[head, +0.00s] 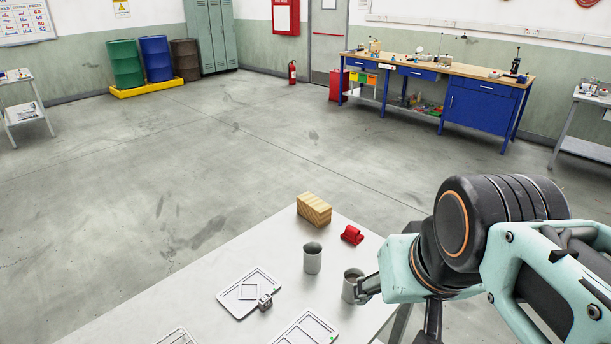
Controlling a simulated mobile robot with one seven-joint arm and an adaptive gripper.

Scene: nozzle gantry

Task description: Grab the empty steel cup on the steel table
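Two grey steel cups stand upright on the pale steel table (215,290). One cup (312,260) is left of my gripper and clear of it. The other cup (350,288) is nearer, right beside my gripper (366,289). A grey finger overlaps this cup's right side; I cannot tell whether it touches. The cups' insides show only partly, so I cannot tell which is empty. The rest of my gripper is hidden behind my arm, so its opening does not show.
A wooden block (314,209) and a red object (352,235) lie behind the cups. A light tray with a small metal part (265,301) and another framed tray (308,330) lie in front. Open floor surrounds the table; a blue workbench (478,108) stands far back.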

